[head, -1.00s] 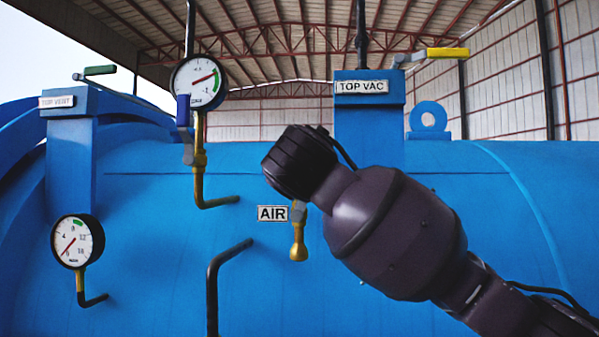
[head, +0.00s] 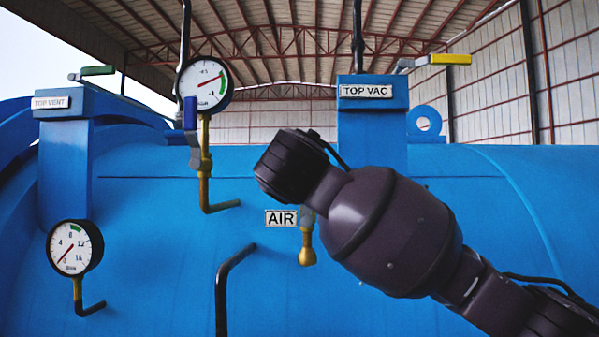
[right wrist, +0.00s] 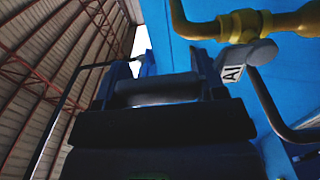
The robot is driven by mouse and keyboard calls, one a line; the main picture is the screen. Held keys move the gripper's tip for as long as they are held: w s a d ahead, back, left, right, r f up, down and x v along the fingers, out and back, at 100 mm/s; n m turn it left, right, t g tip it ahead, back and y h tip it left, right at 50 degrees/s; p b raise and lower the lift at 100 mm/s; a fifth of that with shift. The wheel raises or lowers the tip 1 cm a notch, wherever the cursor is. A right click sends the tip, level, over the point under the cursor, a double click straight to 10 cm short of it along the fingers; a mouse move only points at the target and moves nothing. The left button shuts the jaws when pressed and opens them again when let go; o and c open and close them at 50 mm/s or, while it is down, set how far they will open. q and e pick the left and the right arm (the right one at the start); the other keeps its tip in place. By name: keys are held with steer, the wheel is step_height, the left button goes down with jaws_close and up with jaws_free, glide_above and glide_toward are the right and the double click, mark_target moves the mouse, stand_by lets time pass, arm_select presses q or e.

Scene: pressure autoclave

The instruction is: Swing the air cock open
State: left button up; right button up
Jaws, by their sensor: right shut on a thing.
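The air cock is a brass piece with a grey part (head: 307,242), beside the AIR plate (head: 281,218) on the blue tank's side. In the right wrist view its brass body and pipe (right wrist: 245,24) run along the top, with a grey lever part below them. My right gripper (right wrist: 160,88) has its fingers closed on a dark bar, seemingly the cock's handle. The grip is partly hidden in shadow. In the head view my right arm comes in from the right and covers the handle and my fingertips. My left gripper is out of view.
A pressure gauge (head: 204,84) on a brass pipe with a blue-handled cock (head: 190,114) stands left of my wrist. A lower gauge (head: 75,248) and a black bent pipe (head: 222,290) are nearby. The TOP VAC tower (head: 371,122) rises behind my arm.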

steer(key=o, duration=1)
steer(key=shift+a, duration=0.15)
arm_select(q)
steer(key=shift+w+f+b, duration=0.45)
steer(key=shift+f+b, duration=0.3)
steer(key=shift+b, duration=0.6)
arm_select(e)
steer(key=s, duration=1.1)
steer(key=shift+w+f, duration=0.1)
